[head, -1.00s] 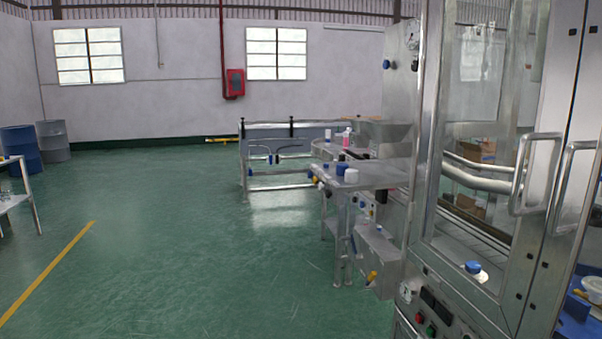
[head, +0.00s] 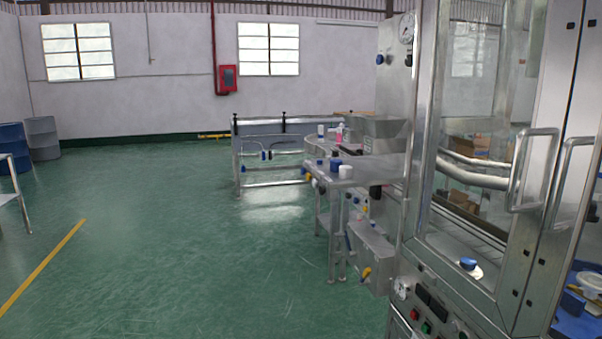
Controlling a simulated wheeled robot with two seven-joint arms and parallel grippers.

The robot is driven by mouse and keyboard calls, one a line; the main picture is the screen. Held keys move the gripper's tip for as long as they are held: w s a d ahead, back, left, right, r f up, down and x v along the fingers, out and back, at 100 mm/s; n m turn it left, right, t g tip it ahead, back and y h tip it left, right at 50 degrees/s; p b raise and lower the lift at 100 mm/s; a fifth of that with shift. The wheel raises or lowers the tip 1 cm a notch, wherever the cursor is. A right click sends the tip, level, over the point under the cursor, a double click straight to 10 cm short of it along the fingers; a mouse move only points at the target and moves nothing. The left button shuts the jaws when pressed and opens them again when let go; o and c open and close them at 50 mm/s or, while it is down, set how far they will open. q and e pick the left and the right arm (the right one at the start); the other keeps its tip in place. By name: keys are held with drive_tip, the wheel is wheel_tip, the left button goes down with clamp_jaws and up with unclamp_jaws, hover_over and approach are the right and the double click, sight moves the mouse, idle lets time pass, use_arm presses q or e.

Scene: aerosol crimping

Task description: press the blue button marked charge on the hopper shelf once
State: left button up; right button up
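A steel hopper (head: 378,130) stands on a steel bench (head: 372,173) beyond the tall machine, in the middle right of the head view. A small blue piece (head: 335,164) and a white piece (head: 346,171) sit on the bench's near end. Another blue round piece (head: 468,263) on a pale base is at the foot of the machine's glass, at the lower right. No charge marking is legible, so I cannot tell which blue piece is the button. Neither of my grippers is in view.
The tall steel and glass machine (head: 415,215) with door handles (head: 533,170) fills the right side. A box with a yellow knob (head: 372,252) juts out beside it. Blue and grey drums (head: 41,138) stand far left. The green floor (head: 190,235) at centre left is clear.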

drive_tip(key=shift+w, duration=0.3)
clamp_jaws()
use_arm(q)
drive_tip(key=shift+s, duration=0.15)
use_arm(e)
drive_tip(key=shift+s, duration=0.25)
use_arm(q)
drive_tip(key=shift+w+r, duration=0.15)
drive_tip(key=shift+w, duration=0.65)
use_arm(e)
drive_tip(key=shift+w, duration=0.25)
